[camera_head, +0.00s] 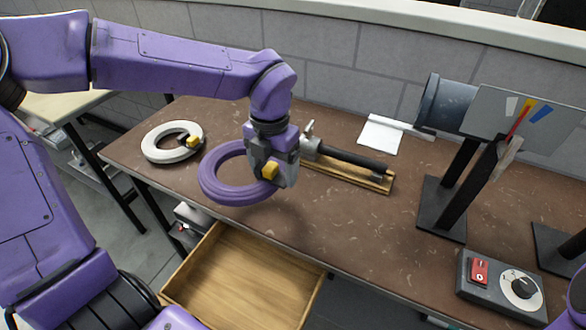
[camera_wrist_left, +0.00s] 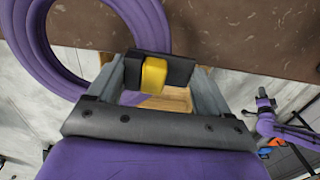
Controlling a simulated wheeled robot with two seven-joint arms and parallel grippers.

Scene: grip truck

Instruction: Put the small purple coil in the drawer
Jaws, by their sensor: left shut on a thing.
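The purple coil (camera_head: 233,193) is a thick ring with a yellow clip. My left gripper (camera_head: 275,172) is shut on it at the clip, on the coil's right side. The coil hangs over the front part of the brown table, just behind the open drawer. In the left wrist view the coil (camera_wrist_left: 45,55) shows at upper left, and the yellow clip sits between the fingers of my left gripper (camera_wrist_left: 155,75). The wooden drawer (camera_head: 240,278) is pulled out below the table's front edge and looks empty. My right gripper does not show.
A white coil (camera_head: 160,148) with a yellow clip lies at the table's (camera_head: 330,225) left. Behind my gripper is a black-handled tool on a wooden board (camera_head: 350,175). A stand (camera_head: 445,205), white paper (camera_head: 380,136) and a control box (camera_head: 500,285) are to the right.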

